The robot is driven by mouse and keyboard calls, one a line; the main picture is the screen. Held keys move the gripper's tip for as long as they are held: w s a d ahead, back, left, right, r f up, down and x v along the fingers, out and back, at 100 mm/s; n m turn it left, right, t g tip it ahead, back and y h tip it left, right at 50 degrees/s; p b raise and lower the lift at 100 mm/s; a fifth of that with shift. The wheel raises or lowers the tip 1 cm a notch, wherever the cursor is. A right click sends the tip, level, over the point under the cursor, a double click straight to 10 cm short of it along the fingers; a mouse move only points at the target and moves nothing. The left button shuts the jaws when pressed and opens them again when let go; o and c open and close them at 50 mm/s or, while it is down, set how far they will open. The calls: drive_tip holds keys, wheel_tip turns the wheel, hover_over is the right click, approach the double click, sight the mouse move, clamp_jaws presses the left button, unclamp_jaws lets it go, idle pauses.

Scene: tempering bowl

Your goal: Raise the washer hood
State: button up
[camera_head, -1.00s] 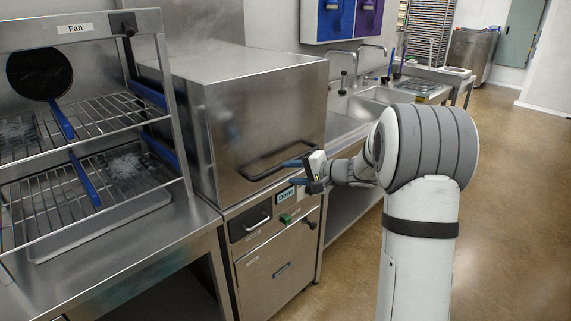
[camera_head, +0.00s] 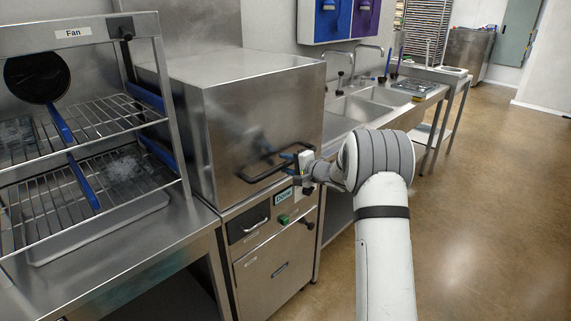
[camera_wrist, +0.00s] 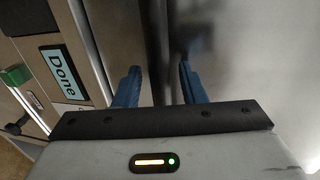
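The washer hood (camera_head: 262,115) is a large stainless steel box, lowered onto the washer base. A black bar handle (camera_head: 262,173) runs across the lower part of its front. My gripper (camera_head: 287,163) is at the right end of the handle, its blue fingers pointing at the hood front. The hood's metal front (camera_wrist: 250,60) fills the right side of that view.
A rack marked "Fan" (camera_head: 75,33) with blue-handled pans stands at left. Sinks (camera_head: 362,108) lie right of the washer. The floor at right is clear.

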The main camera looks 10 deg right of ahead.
clamp_jaws()
idle(0.3)
